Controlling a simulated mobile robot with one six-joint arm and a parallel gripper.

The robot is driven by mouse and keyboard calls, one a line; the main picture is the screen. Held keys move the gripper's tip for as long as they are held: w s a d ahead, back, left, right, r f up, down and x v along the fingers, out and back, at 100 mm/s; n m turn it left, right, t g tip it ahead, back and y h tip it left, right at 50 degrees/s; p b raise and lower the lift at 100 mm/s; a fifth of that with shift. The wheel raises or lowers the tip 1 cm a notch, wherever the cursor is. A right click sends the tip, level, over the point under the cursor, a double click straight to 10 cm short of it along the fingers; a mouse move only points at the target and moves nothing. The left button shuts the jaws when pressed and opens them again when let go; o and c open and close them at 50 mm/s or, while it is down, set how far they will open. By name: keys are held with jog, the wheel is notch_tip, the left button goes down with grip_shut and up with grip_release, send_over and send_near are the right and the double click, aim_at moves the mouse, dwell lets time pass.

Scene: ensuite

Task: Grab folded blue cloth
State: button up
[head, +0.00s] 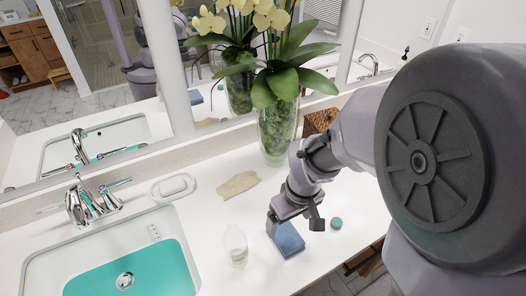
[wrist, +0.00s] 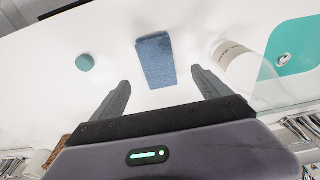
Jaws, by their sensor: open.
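The folded blue cloth (head: 289,240) lies flat on the white counter in the head view, right of the sink and partly hidden behind my gripper. In the wrist view the blue cloth (wrist: 156,61) is a small rectangle just beyond the fingertips, roughly midway between them. My gripper (head: 294,218) is over the counter at the cloth in the head view. In the wrist view my gripper (wrist: 160,78) has its two fingers spread wide, with nothing between them. I cannot tell the exact height of the fingers above the cloth.
A glass vase (head: 278,130) with orchids, a beige cloth (head: 238,184), a soap dish (head: 173,187) and the sink (head: 190,262) are nearby.

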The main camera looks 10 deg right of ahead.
aim_at(286, 233)
jog(key=f, duration=0.2)
jog(key=f+b, duration=0.1)
jog(key=shift+w+f, duration=0.3)
jog(key=shift+f, duration=0.1)
jog(key=f+b, duration=0.1)
jog(key=f, duration=0.1)
jog(key=f+b, duration=0.2)
jog(key=f, duration=0.1)
jog(key=shift+w+f, duration=0.3)
jog(key=shift+w, duration=0.1)
jog(key=shift+r, duration=0.2)
jog(key=shift+c, duration=0.2)
jog(key=c, duration=1.4)
